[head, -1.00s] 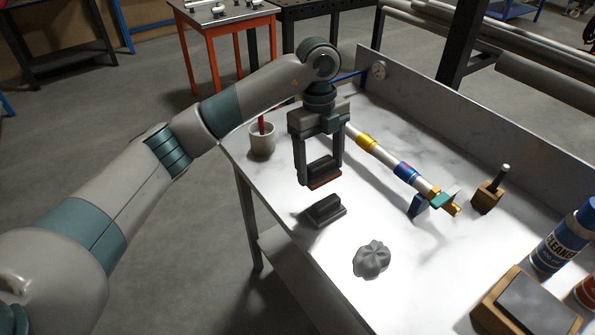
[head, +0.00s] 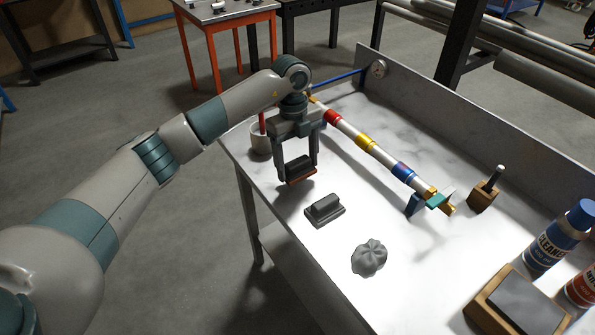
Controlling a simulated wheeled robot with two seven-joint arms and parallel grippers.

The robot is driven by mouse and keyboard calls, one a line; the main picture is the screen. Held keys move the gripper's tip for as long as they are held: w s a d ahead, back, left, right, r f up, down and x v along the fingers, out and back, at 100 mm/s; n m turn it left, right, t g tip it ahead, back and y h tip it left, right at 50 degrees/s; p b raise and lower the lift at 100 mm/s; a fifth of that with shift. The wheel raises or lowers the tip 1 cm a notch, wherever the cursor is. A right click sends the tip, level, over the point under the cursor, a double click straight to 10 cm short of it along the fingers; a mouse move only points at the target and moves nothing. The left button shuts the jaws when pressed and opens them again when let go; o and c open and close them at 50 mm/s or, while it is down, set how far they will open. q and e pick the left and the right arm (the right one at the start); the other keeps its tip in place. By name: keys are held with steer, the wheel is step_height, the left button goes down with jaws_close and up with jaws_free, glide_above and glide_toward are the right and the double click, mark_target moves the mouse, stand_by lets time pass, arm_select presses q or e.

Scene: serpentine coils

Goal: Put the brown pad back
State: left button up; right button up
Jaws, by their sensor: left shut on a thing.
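The brown pad (head: 302,179) has a dark block-shaped handle on top and a thin brown underside. My left gripper (head: 298,170) points down and is shut on its handle. It holds the pad above the far left part of the white marbled table (head: 290,224), apart from the surface as far as I can see. A similar dark grey pad (head: 325,210) lies on the table just in front of it, to the lower right. My right gripper is not in view.
A banded white tube (head: 382,153) runs across the table to a blue and teal support. A white cup (head: 260,138) stands beside my left gripper. A crumpled grey cloth (head: 369,257), wooden holder (head: 483,195), cleaner bottle (head: 558,240) and wood-framed dark plate (head: 522,302) stand or lie nearer.

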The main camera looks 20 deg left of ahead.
mark_target(297, 172)
arm_select(q)
step_height(297, 172, down, 3)
steer(key=shift+r+p, duration=0.1)
steer(key=shift+p, duration=0.6)
steer(key=shift+f, duration=0.4)
steer(key=o, duration=1)
steer(key=shift+f, duration=0.1)
steer(key=shift+r, duration=0.2)
